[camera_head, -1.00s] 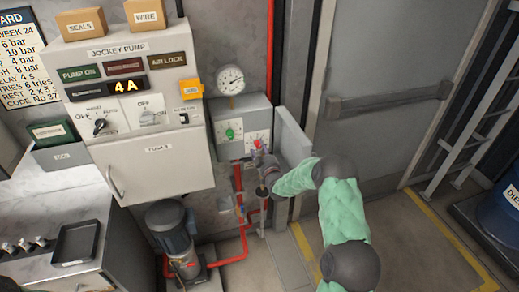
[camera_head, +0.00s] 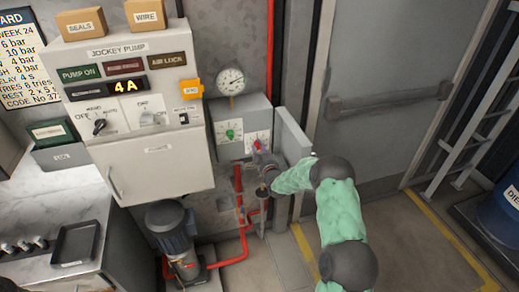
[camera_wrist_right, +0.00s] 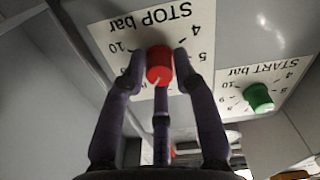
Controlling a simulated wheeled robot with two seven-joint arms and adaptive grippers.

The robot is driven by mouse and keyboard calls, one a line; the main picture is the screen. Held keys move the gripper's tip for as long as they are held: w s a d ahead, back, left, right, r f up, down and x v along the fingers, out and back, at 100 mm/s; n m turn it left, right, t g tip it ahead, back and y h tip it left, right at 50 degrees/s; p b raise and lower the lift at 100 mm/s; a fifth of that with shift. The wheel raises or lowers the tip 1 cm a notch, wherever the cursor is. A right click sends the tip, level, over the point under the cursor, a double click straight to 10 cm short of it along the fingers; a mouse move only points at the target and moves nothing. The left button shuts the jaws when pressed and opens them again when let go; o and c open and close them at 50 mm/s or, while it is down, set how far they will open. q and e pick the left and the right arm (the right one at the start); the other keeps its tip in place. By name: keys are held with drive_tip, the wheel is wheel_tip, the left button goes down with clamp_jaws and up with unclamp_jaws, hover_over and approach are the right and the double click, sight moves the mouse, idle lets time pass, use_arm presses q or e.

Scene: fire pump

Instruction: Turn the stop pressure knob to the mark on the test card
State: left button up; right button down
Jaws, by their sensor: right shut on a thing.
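The red stop pressure knob (camera_wrist_right: 160,66) sits on a white dial plate (camera_wrist_right: 114,34) marked "STOP bar", upside down in the right wrist view. My right gripper (camera_wrist_right: 160,72) is shut on this knob, with fingers on both sides. A pale pointer line shows on the knob. The test card (camera_head: 22,58) hangs at the upper left, partly cut off by the frame. My left gripper is not in view.
The green start knob (camera_head: 230,134) is beside the stop dial. A pressure gauge (camera_head: 231,80) is above the box. A grey side panel (camera_head: 292,136) stands close to my right arm. The jockey pump cabinet (camera_head: 150,165) is at the left, with red pipes (camera_head: 240,190) below.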

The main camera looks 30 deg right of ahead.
drive_tip(key=shift+f+m+b, duration=0.15)
drive_tip(key=shift+m+b, duration=0.95)
drive_tip(key=shift+b, duration=0.1)
drive_tip(key=m+b, duration=0.9)
drive_tip(key=shift+m, duration=0.4)
drive_tip(key=shift+m+b, duration=1.3)
drive_tip(key=shift+m, duration=0.5)
drive_tip(key=c, duration=0.9)
unclamp_jaws()
drive_tip(key=shift+c, duration=0.2)
